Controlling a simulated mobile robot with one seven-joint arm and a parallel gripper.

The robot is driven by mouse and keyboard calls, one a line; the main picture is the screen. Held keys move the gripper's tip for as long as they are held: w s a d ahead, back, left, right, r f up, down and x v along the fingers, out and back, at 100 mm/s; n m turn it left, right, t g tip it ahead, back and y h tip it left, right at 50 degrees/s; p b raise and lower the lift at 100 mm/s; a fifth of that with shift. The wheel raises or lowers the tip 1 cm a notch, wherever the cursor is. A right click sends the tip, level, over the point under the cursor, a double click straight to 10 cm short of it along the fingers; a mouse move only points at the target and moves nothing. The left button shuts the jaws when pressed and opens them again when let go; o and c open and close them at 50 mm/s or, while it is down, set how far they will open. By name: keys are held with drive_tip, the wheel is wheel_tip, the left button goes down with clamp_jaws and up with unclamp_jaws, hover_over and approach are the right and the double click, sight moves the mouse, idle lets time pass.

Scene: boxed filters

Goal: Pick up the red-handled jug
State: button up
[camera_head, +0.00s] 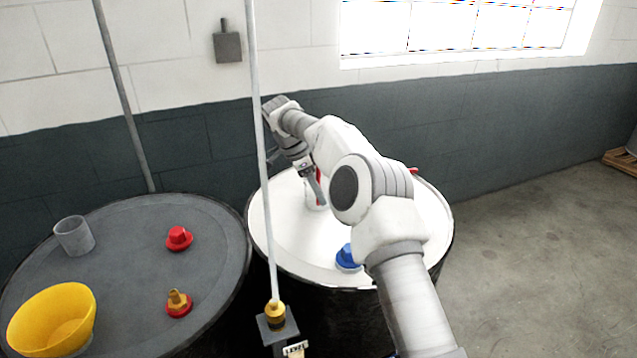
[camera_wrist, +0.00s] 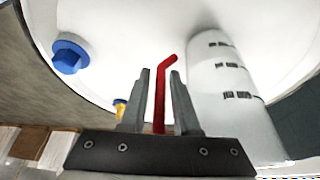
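The jug (camera_wrist: 228,95) is a white cylinder with dark marks down its side and a thin red handle (camera_wrist: 160,95). It stands on the white drum top (camera_head: 290,235), and in the head view the jug (camera_head: 310,196) is partly hidden by my gripper (camera_head: 319,188). In the wrist view my gripper (camera_wrist: 162,72) has its two grey fingers on either side of the red handle. Narrow gaps show between handle and fingers, so it looks open around the handle, not closed on it.
A blue cap (camera_head: 347,257) sits on the white drum. A grey drum (camera_head: 110,240) at left holds a yellow bowl (camera_head: 55,318), a grey cup (camera_head: 73,236), a red cap (camera_head: 178,238) and an orange-topped fitting (camera_head: 178,303). A thin upright pole (camera_head: 262,150) stands before the drums.

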clamp_jaws()
idle(1.4)
